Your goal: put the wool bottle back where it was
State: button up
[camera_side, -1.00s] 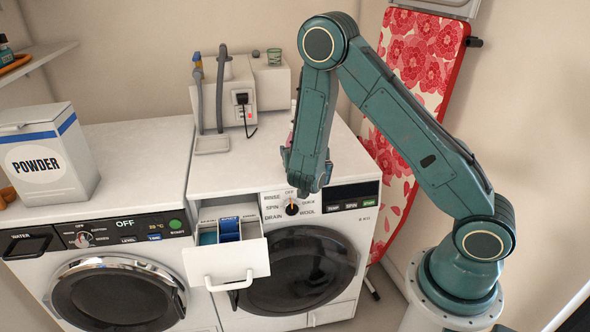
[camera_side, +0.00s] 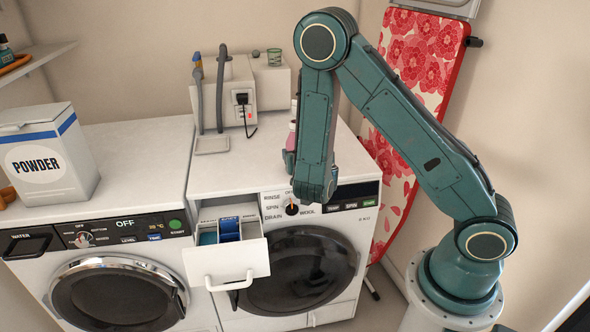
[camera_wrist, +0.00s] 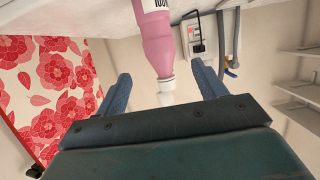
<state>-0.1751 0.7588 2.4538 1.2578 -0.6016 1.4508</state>
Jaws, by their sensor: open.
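The wool bottle is pink with a white cap; in the wrist view the bottle (camera_wrist: 159,45) appears cap-down, with its label cut by the top edge. In the side view only a sliver of the bottle (camera_side: 291,137) shows left of my wrist, over the right washer's top; its base is hidden. My gripper (camera_wrist: 160,70) is open, its two blue fingers on either side of the bottle's neck and cap in the picture, with gaps on both sides. I cannot tell whether the bottle is level with the fingertips or beyond them.
The right washer's detergent drawer (camera_side: 227,265) is pulled out below my wrist. A powder box (camera_side: 45,160) stands on the left washer. A white unit with grey hoses (camera_side: 238,95) stands at the back. A flowered ironing board (camera_side: 420,60) leans behind my arm.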

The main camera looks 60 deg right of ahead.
jog(key=s+r+m+g+y, duration=0.2)
jog(key=s+r+g, duration=0.3)
jog(key=s+r, duration=0.3)
jog(key=s+a+r+n+y, duration=0.4)
jog(key=s+a+n, duration=0.1)
jog(key=s+a, duration=0.2)
jog(key=s+a+r+n+y, duration=0.4)
jog(key=s+a+r+n, duration=0.1)
jog(key=s, duration=0.4)
jog(key=shift+s+a+n, duration=0.35)
jog(key=shift+a+n, duration=0.15)
jog(key=shift+a, duration=0.65)
